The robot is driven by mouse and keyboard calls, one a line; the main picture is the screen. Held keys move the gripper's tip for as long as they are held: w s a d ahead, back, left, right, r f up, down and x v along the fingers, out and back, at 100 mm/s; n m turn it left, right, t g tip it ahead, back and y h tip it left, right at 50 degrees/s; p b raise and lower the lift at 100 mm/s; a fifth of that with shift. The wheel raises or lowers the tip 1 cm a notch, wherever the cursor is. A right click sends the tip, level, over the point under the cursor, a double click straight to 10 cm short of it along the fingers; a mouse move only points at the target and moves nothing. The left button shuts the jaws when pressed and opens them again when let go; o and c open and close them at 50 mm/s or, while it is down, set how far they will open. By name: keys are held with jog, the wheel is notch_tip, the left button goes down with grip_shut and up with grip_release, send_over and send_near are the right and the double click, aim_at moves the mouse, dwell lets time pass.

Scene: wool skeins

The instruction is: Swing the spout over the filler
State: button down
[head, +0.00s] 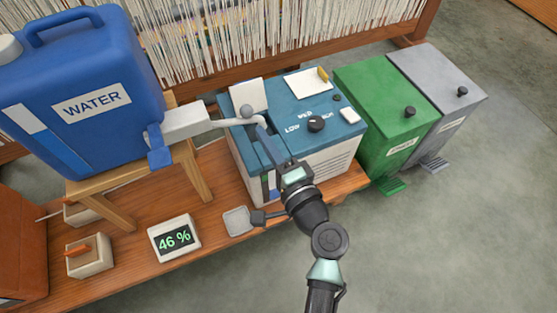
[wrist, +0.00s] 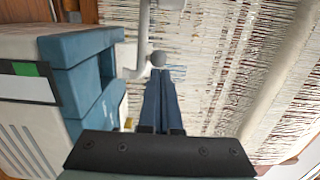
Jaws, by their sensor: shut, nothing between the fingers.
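The blue water container (head: 85,85) stands at the left with a white tap block (head: 184,122). A pale spout (head: 228,122) runs right from it to above the blue-topped machine (head: 283,100), with a round grey knob (head: 246,111) on it. A white flap (head: 250,92) stands up at the machine's back left; the filler opening is not clearly seen, partly behind my arm. My gripper (head: 260,123) is shut and empty, its tips at the knob. In the wrist view the fingertips (wrist: 165,72) are just below the knob (wrist: 158,58) and spout (wrist: 143,40); contact is unclear.
A dial (head: 316,124) sits on the machine's top. Green (head: 375,105) and grey (head: 435,85) bins stand at the right. A 46 % display (head: 174,239) and a switch box (head: 89,257) are at the front left. Hanging yarn (head: 240,35) lines the back.

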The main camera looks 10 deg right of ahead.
aim_at(249, 115)
jog(key=shift+b+x, duration=0.4)
jog(key=shift+x, duration=1.65)
jog(key=shift+w+d+b, duration=0.15)
jog(key=shift+w+b, duration=0.25)
jog(key=shift+w, duration=0.35)
jog(key=shift+w+d+b, duration=0.15)
jog(key=shift+w+b, duration=0.2)
jog(key=shift+w, duration=0.35)
jog(key=shift+w+r, duration=0.1)
jog(key=shift+w, duration=0.1)
